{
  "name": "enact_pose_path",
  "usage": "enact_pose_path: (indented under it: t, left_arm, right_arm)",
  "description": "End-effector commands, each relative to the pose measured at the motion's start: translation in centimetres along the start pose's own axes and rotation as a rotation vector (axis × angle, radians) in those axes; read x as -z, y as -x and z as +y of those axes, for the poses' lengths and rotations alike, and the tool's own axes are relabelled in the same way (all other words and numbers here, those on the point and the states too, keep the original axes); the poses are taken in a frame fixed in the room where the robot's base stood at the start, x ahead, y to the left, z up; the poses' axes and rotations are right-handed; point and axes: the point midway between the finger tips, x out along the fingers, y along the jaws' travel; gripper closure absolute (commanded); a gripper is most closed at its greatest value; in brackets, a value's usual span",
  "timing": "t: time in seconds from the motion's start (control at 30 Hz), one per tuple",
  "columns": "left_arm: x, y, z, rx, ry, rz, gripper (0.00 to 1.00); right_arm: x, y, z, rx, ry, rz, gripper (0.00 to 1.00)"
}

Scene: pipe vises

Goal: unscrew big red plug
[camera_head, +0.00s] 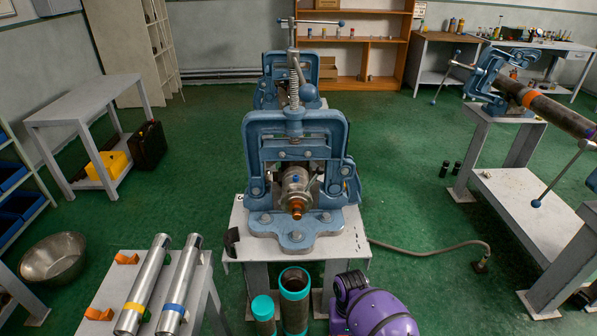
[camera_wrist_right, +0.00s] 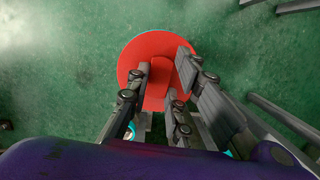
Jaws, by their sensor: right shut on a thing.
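The big red plug (camera_wrist_right: 152,48) is a round red disc with a raised grip in its middle, seen in the right wrist view. My right gripper (camera_wrist_right: 166,84) is shut on the raised grip, with fingers on both sides of it. The fingers cover the lower part of the disc. I cannot tell whether the plug is seated in a pipe or free. In the head view only a purple part of my right arm (camera_head: 378,314) shows at the bottom, and the plug is not seen there. My left gripper is in neither view.
A blue pipe vise (camera_head: 295,228) stands on a grey stand ahead. Two teal-ended pipes (camera_head: 294,284) (camera_head: 263,308) stand upright beside my right arm. Metal tubes (camera_head: 148,278) (camera_head: 183,278) lie on a table at left. Another vise (camera_head: 487,88) holds a long pipe at right. Green floor is open between.

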Motion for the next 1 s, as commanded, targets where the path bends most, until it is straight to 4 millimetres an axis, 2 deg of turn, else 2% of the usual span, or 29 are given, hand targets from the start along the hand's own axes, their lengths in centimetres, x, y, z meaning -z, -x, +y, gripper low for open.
enact_pose_path:
  t: [0.07, 0.1, 0.23, 1.0]
  left_arm:
    - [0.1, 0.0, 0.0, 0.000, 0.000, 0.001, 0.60]
    - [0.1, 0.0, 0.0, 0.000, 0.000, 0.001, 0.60]
    - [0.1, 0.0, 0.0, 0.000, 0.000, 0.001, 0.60]
    - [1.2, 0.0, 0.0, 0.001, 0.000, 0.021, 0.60]
  right_arm:
    - [0.1, 0.1, 0.0, -0.033, 0.153, 0.002, 1.00]
    - [0.0, 0.0, 0.0, -0.032, 0.156, 0.001, 0.84]
    - [0.0, 0.0, -0.1, -0.029, 0.150, 0.001, 1.00]
    - [-0.2, 1.1, -0.1, -0.028, 0.145, 0.002, 1.00]
